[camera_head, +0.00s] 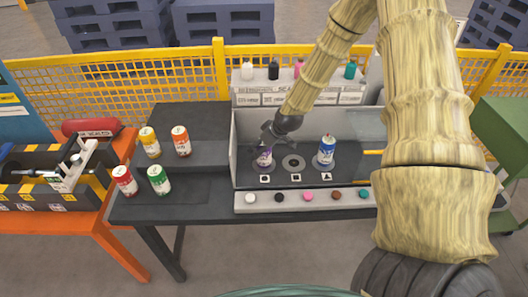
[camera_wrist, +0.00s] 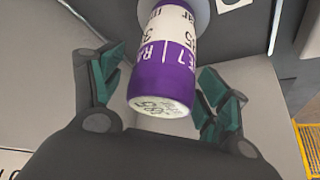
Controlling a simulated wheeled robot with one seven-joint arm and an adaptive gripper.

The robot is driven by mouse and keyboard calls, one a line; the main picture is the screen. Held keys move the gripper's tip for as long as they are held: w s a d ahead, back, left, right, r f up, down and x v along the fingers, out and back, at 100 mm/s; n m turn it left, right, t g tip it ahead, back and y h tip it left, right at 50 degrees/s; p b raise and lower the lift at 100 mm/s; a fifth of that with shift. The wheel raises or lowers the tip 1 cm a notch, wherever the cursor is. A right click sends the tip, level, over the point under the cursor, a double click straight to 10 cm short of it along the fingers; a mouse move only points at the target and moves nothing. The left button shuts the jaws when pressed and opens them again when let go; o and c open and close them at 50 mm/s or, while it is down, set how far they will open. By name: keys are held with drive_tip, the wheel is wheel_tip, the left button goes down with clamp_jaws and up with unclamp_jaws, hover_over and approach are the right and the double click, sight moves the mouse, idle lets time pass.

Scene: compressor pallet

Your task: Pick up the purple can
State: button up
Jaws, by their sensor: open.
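The purple can (camera_head: 264,156) stands on the left round spot of the dark workbench, behind a small square marker. In the wrist view the purple can (camera_wrist: 163,65), with a white label band, lies between the two fingers. My gripper (camera_head: 268,140) is above and around it in the head view, partly hiding it. In the wrist view my gripper (camera_wrist: 160,95) has its green-padded fingers apart, with a visible gap on each side of the can. I cannot see either finger touching it.
A blue can (camera_head: 326,151) stands on the right spot; the middle spot (camera_head: 293,162) is empty. Yellow (camera_head: 150,142), orange (camera_head: 181,141), red (camera_head: 124,181) and green (camera_head: 159,180) cans stand at left. A button strip (camera_head: 305,199) runs in front, a grey panel (camera_head: 350,130) behind.

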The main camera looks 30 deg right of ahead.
drive_tip(key=shift+p+x, duration=0.3)
drive_tip(key=shift+x, duration=0.85)
drive_tip(key=shift+c, duration=0.4)
drive_tip(key=c, duration=1.3)
drive_tip(key=shift+r, duration=0.15)
